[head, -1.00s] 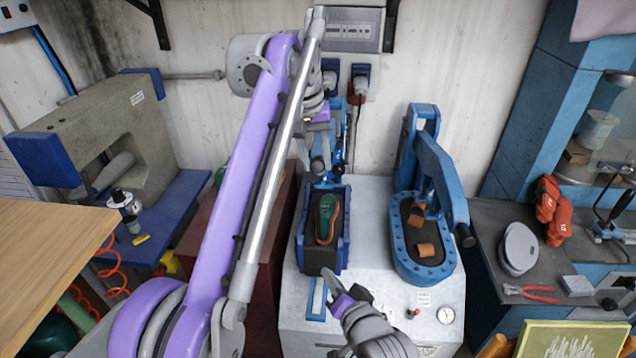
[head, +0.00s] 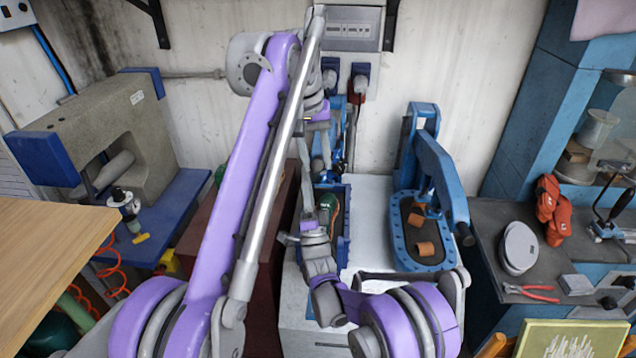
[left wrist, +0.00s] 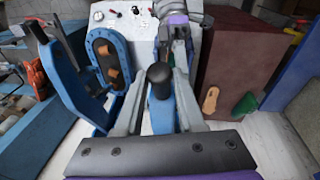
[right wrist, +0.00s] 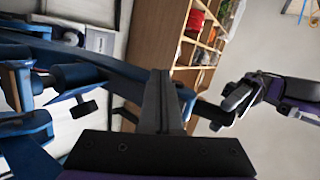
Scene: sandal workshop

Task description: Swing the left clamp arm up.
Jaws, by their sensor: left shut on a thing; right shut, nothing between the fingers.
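The blue two-station press has a left clamp arm at the back of its left station, mostly hidden behind my left arm in the head view. In the left wrist view its black knob (left wrist: 160,74) and blue shaft (left wrist: 162,118) stand between my left gripper's fingers (left wrist: 157,98), which are shut on it. My right gripper (right wrist: 160,100) is shut and empty; beside its fingers runs a blue bar of the press (right wrist: 110,68). In the head view my right gripper reaches up over the left station. A green sandal (head: 331,212) lies in the left box (head: 343,245), partly covered.
The right station (head: 398,262) has its own blue arm (head: 440,175) with a black knob, and brown pieces inside. A grey machine (head: 110,130) stands left. Right is a bench with red pliers (head: 530,293). A wooden table (head: 50,270) is front left.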

